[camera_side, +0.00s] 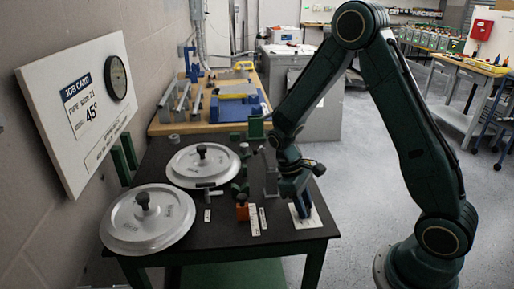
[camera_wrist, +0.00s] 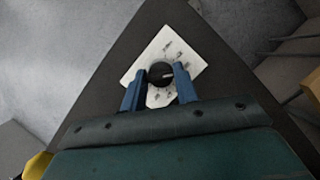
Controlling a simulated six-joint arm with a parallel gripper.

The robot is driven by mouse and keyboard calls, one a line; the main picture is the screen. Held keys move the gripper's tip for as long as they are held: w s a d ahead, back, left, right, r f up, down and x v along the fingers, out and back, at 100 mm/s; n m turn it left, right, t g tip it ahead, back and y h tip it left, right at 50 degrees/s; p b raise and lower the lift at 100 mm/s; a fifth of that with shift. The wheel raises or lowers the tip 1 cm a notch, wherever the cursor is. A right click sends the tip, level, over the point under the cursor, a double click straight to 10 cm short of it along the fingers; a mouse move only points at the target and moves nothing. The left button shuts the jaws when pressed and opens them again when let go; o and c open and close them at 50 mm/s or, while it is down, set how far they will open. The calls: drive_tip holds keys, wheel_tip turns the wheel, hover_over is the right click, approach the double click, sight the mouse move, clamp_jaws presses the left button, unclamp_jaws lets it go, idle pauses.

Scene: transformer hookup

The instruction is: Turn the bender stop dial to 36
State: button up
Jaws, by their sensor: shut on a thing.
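The bender stop dial is a round black knob (camera_wrist: 160,73) on a white plate (camera_wrist: 143,68) with small marks around it. A pale pointer line on the knob points right in the wrist view; the numbers are too small to read. My gripper (camera_wrist: 159,78) has its blue fingers on either side of the knob, shut on it. In the side view my gripper (camera_side: 302,212) reaches down to the white plate (camera_side: 314,219) at the dark table's front right corner, and its fingers hide the knob.
Two round grey lids with black knobs, one nearer (camera_side: 147,222) and one farther (camera_side: 203,168), lie on the dark table (camera_side: 215,237). An orange block (camera_side: 242,209) and small labels lie left of my gripper. A job card board (camera_side: 82,110) reads 45°.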

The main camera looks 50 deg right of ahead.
drive_tip(key=shift+n, duration=0.5)
drive_tip(key=o, duration=1)
drive_tip(key=shift+c, duration=0.2)
drive_tip(key=shift+w+r, duration=0.1)
drive_tip(key=shift+r, duration=0.05)
drive_tip(key=v, duration=1.3)
drive_tip(key=shift+a+r, duration=0.3)
drive_tip(key=shift+r, duration=0.1)
